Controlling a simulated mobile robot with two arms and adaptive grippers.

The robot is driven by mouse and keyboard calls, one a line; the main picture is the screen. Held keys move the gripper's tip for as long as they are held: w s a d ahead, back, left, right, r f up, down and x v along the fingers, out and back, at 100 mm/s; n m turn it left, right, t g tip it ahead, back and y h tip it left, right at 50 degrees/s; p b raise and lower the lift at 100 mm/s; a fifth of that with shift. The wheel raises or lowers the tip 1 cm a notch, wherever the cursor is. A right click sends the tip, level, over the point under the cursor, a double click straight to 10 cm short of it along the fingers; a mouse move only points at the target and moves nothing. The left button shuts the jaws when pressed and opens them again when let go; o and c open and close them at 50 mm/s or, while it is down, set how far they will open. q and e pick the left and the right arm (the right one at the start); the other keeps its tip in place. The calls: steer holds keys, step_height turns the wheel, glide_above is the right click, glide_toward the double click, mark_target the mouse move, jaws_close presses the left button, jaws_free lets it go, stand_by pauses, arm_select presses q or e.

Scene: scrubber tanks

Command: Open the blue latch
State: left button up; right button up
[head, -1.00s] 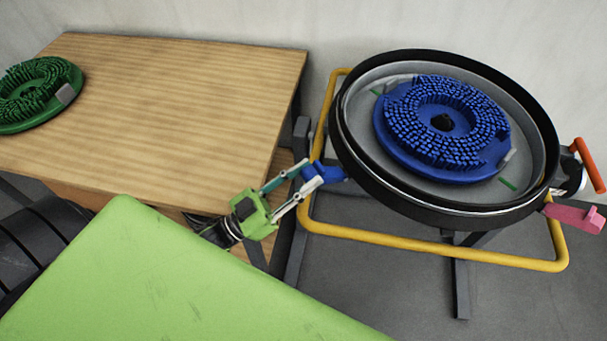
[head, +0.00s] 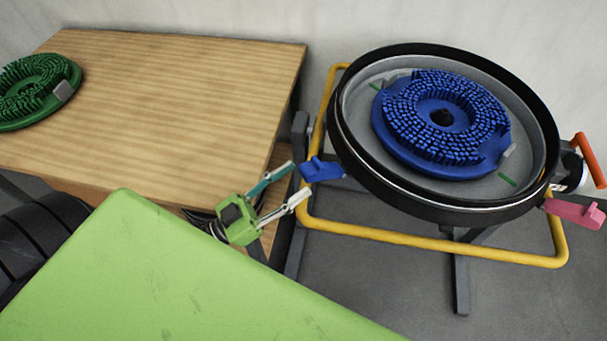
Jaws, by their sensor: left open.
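The blue latch (head: 322,170) sticks out from the left side of the round black-rimmed tank (head: 345,155), just outside its rim. My left gripper (head: 289,182) is green with one teal and one white finger. Its fingers are apart and empty, and they point toward the latch from the left, with a small gap between the fingertips and the latch. Nothing hides the latch now. My right gripper does not show.
The tank holds a blue brush (head: 440,120) and has a yellow tube frame (head: 430,243) around it. A pink latch (head: 575,213) and an orange handle (head: 588,160) are at its right. A wooden table (head: 170,100) bears a green brush (head: 35,90).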

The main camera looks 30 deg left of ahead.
arm_select(q)
steer(key=s+a, duration=0.5)
steer(key=s, duration=0.2)
steer(key=shift+s+a, duration=0.2)
steer(key=shift+s, duration=0.15)
